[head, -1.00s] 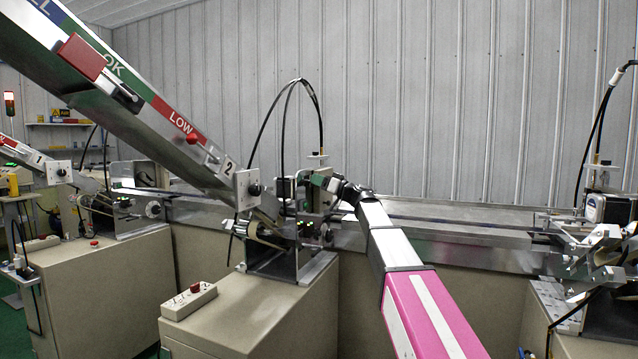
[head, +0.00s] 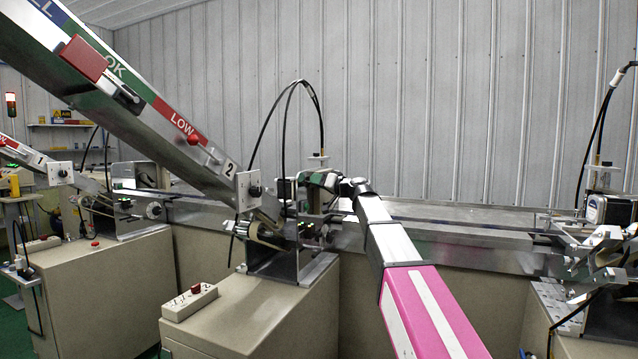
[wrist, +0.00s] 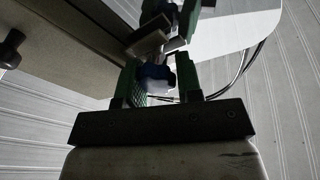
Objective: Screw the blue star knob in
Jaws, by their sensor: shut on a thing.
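The blue star knob (wrist: 154,76) shows dark blue in the wrist view, between the two green fingers of my gripper (wrist: 159,68). My gripper is shut on it. The knob's far side and its threaded end are hidden. In the head view my gripper (head: 325,180) is at the bracket of the feeder head beside the chute marked 2. The knob cannot be made out there. How deep its thread sits cannot be told.
The sloping chute (head: 150,120) comes down from the upper left to the feeder head. A metal conveyor (head: 440,228) runs behind my arm. Black cables (head: 284,120) arch above the feeder. A switch box (head: 188,301) sits on the cabinet in front.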

